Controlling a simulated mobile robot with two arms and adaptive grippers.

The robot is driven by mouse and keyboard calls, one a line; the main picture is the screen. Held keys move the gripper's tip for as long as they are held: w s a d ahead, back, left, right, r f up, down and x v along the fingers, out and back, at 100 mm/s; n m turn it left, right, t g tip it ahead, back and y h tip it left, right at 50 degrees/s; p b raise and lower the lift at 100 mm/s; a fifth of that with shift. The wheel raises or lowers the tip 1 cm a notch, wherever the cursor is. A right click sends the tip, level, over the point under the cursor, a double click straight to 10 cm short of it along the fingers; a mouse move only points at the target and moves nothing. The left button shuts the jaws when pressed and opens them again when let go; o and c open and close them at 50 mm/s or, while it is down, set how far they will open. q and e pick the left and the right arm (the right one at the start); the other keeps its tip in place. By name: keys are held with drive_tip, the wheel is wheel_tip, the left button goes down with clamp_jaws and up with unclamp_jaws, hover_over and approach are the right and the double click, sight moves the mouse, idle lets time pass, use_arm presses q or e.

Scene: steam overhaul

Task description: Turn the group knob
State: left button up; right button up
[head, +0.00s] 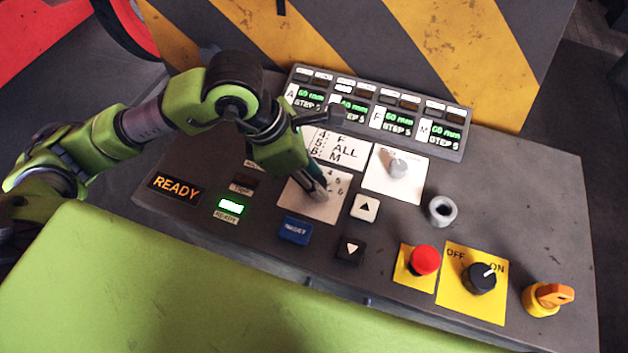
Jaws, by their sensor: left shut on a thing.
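The group knob appears to be the one on the white plate (308,203) with numbers around its edge, in the middle of the console. My left gripper (319,190) comes down over this plate from the upper left and is shut on the knob. The fingers hide most of the knob, so I cannot read its setting. A white legend card (343,147) with numbers and letters, including F, ALL and M, lies just behind the plate. My right gripper is not in view.
A second grey knob (398,167) stands on a white plate to the right. Up (364,208) and down (351,249) buttons, a blue button (295,230), a grey ring (442,210), a red button (425,260), a black OFF/ON switch (479,278) and an orange switch (548,297) are nearby. Green displays (398,122) line the back.

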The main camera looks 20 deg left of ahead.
use_arm(q)
drive_tip(key=shift+n, duration=0.4)
drive_tip(key=o, duration=1.1)
drive_tip(key=shift+r, duration=0.1)
drive_tip(key=v, duration=1.1)
drive_tip(key=shift+s+r, duration=0.2)
drive_tip(key=shift+r, duration=0.2)
drive_tip(key=shift+a, duration=0.1)
